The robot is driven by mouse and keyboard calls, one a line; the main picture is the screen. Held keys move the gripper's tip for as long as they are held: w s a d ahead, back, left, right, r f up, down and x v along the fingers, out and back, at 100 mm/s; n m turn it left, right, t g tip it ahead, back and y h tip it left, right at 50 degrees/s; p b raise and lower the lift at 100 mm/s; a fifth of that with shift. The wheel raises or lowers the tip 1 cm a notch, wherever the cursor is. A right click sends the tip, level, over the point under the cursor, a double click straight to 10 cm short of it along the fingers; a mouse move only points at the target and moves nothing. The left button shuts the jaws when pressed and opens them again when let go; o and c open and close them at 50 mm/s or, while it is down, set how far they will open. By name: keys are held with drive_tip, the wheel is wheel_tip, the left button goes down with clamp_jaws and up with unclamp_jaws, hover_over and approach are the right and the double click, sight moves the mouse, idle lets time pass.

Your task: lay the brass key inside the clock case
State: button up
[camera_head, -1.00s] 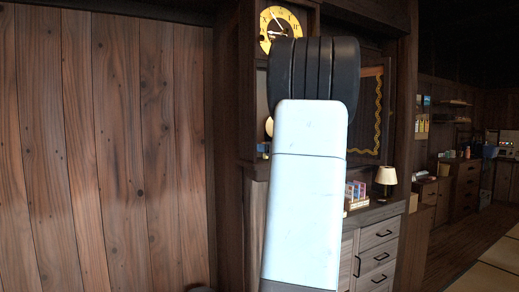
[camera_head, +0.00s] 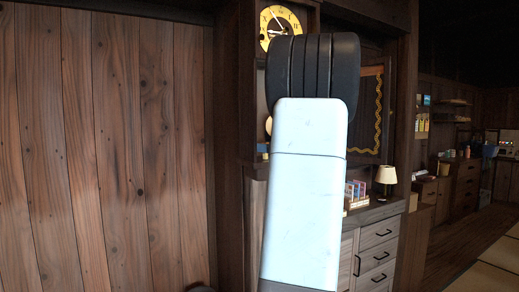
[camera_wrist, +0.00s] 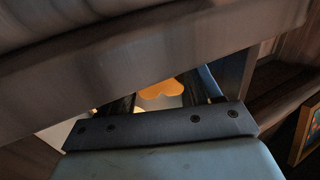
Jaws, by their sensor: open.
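The clock case (camera_head: 248,95) is a tall dark wooden case in the head view, with a yellow dial (camera_head: 283,20) at its top. My pale arm covers much of its front. A round brass-coloured edge, perhaps a pendulum, shows just left of my arm. My gripper (camera_wrist: 160,98) is seen in the wrist view, its two dark fingers apart; the head view hides it behind my arm. A lobed orange-yellow thing (camera_wrist: 161,89) shows between the fingers, partly covered by a dark beam. I cannot tell whether it is the brass key or touches the fingers.
A wide dark beam (camera_wrist: 150,75) crosses close in front of the wrist camera. In the head view, a drawer cabinet (camera_head: 376,253) with a lamp (camera_head: 386,176) and small boxes (camera_head: 355,190) stands right of the case. A plank wall (camera_head: 105,140) fills the left. Open floor lies far right.

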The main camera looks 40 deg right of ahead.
drive_tip(key=s+d, duration=0.1)
drive_tip(key=s, duration=0.9)
drive_tip(key=shift+s+d, duration=0.25)
drive_tip(key=shift+d, duration=0.1)
